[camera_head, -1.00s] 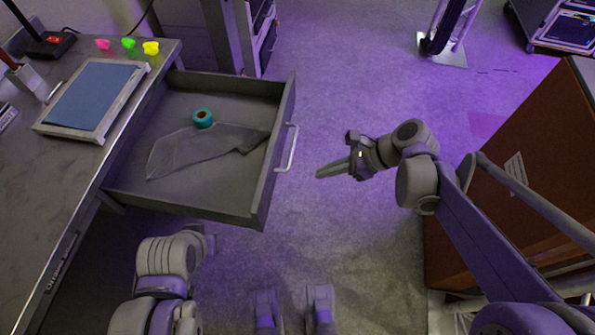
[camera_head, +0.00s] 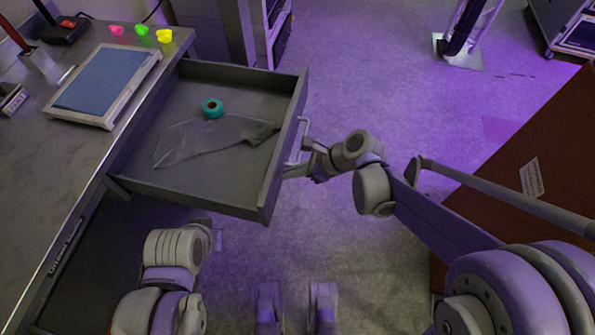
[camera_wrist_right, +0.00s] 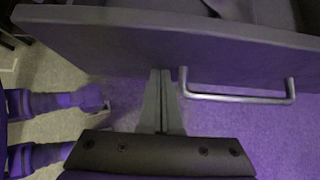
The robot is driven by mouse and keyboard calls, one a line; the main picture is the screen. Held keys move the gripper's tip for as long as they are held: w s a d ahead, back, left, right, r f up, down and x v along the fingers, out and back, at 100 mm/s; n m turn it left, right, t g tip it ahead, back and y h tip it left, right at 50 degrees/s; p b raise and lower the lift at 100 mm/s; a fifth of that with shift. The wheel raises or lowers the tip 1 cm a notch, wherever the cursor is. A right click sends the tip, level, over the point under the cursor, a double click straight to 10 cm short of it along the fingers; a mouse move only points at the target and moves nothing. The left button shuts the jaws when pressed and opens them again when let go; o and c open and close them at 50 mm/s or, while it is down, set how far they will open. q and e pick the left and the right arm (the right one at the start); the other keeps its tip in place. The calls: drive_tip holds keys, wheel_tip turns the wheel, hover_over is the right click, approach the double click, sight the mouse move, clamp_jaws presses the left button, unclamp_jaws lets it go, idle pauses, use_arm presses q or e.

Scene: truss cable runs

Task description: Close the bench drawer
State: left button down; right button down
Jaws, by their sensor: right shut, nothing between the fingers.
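The bench drawer (camera_head: 268,185) is pulled far out of the bench (camera_head: 60,190). A roll of teal tape (camera_head: 212,108) and a clear plastic bag (camera_head: 205,142) lie in it. Its silver handle (camera_head: 303,140) is on the front panel; it also shows in the right wrist view (camera_wrist_right: 236,98). My right gripper (camera_head: 288,171) is shut and empty at the drawer front, beside the handle. In the right wrist view its closed fingers (camera_wrist_right: 160,75) point at the front panel (camera_wrist_right: 120,45), left of the handle; I cannot tell whether they touch it. My left arm is at the lower left; its gripper is not clearly visible.
A framed blue pad (camera_head: 105,85) and pink, green and yellow pieces (camera_head: 140,33) sit on the bench top. A brown cabinet (camera_head: 510,190) stands at the right. Open floor (camera_head: 390,110) lies between the drawer and the cabinet.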

drive_tip(key=w+a, duration=0.1)
drive_tip(key=a, duration=0.6)
drive_tip(key=w+a, duration=0.2)
drive_tip(key=a, duration=0.5)
drive_tip(key=w+a+b, duration=0.1)
drive_tip(key=w+a, duration=0.1)
drive_tip(key=a, duration=0.5)
drive_tip(key=shift+w, duration=0.2)
drive_tip(key=p, duration=0.1)
hover_over(162, 156)
drive_tip(key=d, duration=0.1)
drive_tip(key=shift+s+d, duration=0.15)
drive_tip(key=shift+s, duration=0.1)
drive_tip(key=shift+w+a, duration=0.2)
drive_tip(key=shift+a, duration=0.4)
drive_tip(key=shift+a+r, duration=0.1)
drive_tip(key=shift+a, duration=0.05)
